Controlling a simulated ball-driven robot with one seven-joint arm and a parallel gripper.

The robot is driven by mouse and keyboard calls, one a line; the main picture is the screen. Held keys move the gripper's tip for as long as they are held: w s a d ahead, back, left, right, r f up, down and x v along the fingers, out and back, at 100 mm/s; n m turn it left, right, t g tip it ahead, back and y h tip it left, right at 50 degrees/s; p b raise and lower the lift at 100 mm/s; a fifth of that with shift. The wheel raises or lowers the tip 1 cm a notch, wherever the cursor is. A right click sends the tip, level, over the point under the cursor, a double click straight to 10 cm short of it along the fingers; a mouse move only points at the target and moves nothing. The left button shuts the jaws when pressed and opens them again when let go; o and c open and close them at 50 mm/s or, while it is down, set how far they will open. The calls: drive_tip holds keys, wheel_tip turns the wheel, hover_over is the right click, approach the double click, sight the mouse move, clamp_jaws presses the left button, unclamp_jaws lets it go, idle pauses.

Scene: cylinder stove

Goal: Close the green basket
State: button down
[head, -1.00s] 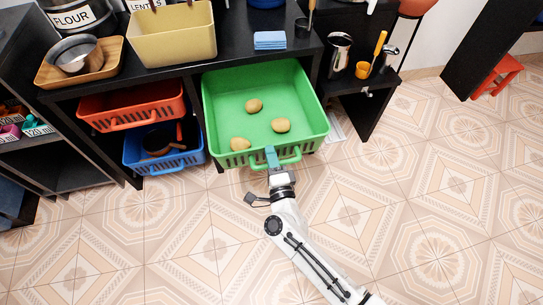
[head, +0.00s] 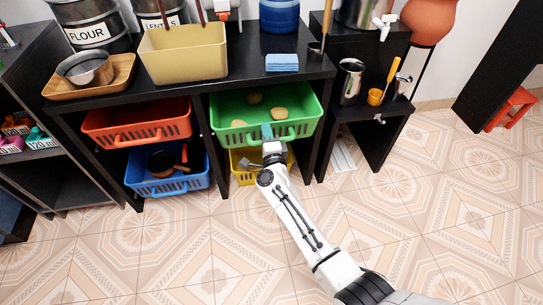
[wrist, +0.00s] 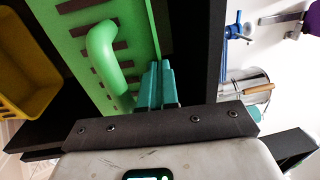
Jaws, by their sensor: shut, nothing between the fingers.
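The green basket (head: 298,131) sits in the upper right opening of the black shelf unit, with its front still sticking out a little past the shelf edge. It holds several potatoes (head: 279,113). Its front handle (wrist: 103,48) shows in the wrist view. My gripper (head: 267,131) is at the front of the basket, beside the handle. In the wrist view its teal fingers (wrist: 157,82) are together, with nothing between them, and reach to the basket's front face. Whether they touch it is hard to tell.
A yellow basket (head: 246,176) is below the green one; orange (head: 150,130) and blue (head: 167,184) baskets are to the left. A cream bin (head: 183,60) and blue cloths (head: 282,63) stand on top. The tiled floor in front is clear.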

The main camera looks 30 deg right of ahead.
drive_tip(key=b+x, duration=0.1)
drive_tip(key=x, duration=0.1)
drive_tip(key=b+x, duration=0.2)
drive_tip(key=x, duration=0.1)
drive_tip(key=f+b+x, duration=0.1)
drive_tip(key=x, duration=0.1)
drive_tip(key=shift+w, duration=0.3)
drive_tip(key=shift+w+d+r+b, duration=0.15)
drive_tip(key=shift+w+r+b, duration=0.25)
drive_tip(key=shift+w, duration=0.15)
drive_tip(key=shift+f, duration=0.1)
